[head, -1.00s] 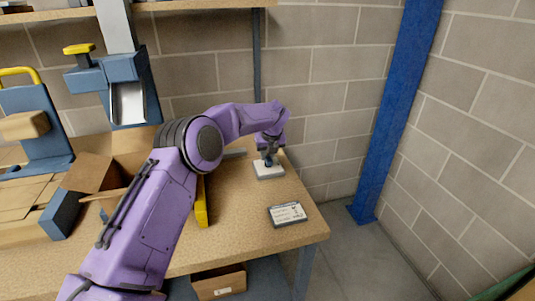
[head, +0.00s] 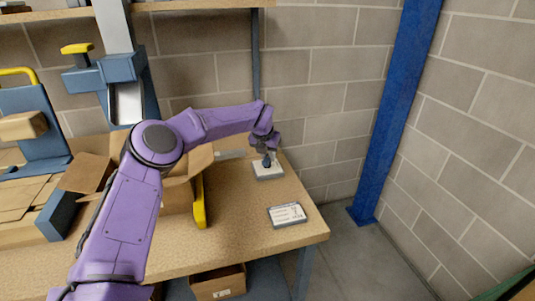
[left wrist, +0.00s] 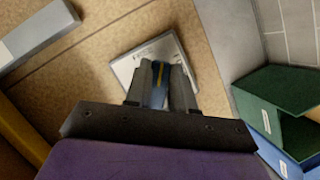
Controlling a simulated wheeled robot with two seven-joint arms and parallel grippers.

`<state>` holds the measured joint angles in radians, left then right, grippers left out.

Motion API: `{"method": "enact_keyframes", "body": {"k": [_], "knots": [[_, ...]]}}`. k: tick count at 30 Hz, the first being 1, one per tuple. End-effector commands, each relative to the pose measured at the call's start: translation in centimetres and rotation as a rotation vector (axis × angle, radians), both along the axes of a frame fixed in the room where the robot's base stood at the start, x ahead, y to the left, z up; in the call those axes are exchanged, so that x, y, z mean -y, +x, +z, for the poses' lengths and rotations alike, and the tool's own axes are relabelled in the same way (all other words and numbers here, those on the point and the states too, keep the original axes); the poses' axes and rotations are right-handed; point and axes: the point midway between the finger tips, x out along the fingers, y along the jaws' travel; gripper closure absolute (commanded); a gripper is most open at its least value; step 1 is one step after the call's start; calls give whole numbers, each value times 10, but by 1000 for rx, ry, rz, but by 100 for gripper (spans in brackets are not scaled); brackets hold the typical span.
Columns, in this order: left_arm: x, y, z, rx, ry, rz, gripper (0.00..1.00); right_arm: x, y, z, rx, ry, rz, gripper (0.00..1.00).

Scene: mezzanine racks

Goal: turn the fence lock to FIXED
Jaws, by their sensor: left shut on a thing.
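The fence lock is a pale plate (head: 268,173) with a blue knob, near the back right of the wooden bench. In the left wrist view the plate (left wrist: 127,68) lies beyond my fingers, and the blue knob (left wrist: 158,84) with a yellow stripe shows between them. My left gripper (head: 266,157) points down over the plate and is shut on the knob; it also shows in the left wrist view (left wrist: 160,88). The plate's lettering is too small or hidden to read, so I cannot tell the lock's setting. My right gripper is not in view.
A printed card (head: 287,215) lies near the bench's front right corner. A yellow bar (head: 200,205) and an open cardboard box (head: 178,197) are to the left. A blue post (head: 392,110) stands right of the bench. Green and blue bins show in the left wrist view (left wrist: 280,100).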

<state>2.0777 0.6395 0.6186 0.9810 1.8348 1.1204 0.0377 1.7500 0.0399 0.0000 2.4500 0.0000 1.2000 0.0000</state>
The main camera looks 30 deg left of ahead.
Motion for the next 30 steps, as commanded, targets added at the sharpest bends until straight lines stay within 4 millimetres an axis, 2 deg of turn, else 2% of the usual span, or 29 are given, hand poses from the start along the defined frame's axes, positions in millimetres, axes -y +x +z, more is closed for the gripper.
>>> {"method": "enact_keyframes", "body": {"k": [18,30], "knots": [[4,-1,-3,-7,-5,-574,100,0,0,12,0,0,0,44],[5,-2,-3,-8,-3,-850,100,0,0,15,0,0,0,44]]}}
